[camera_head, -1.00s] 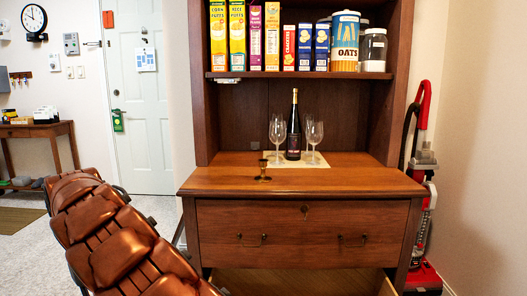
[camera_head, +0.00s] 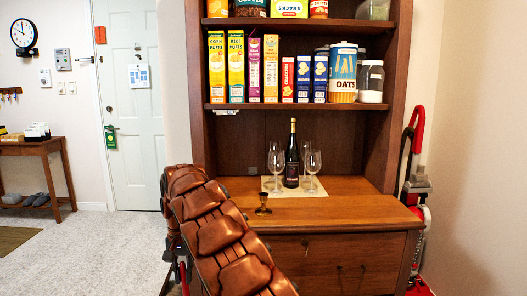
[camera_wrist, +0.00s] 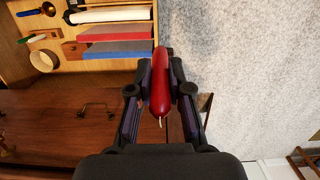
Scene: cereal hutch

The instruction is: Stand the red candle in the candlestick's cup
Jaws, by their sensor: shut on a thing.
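The red candle (camera_wrist: 160,85) is between the two fingers of my gripper (camera_wrist: 160,75) in the wrist view, and the gripper is shut on it. Its pale wick end points toward the bottom of that picture. The small brass candlestick (camera_head: 263,204) stands upright on the hutch's wooden counter (camera_head: 340,205), near its front left edge, in the head view. Its cup looks empty. In the head view my arm covers the gripper and the candle; the arm is in front of the counter's left side. I cannot make out the candlestick in the wrist view.
A dark bottle (camera_head: 292,160) and several wine glasses stand on a pale mat behind the candlestick. Cereal boxes (camera_head: 236,67) line the shelf above. An open drawer (camera_wrist: 20,92) with assorted items shows in the wrist view. A red vacuum (camera_head: 414,185) stands at right.

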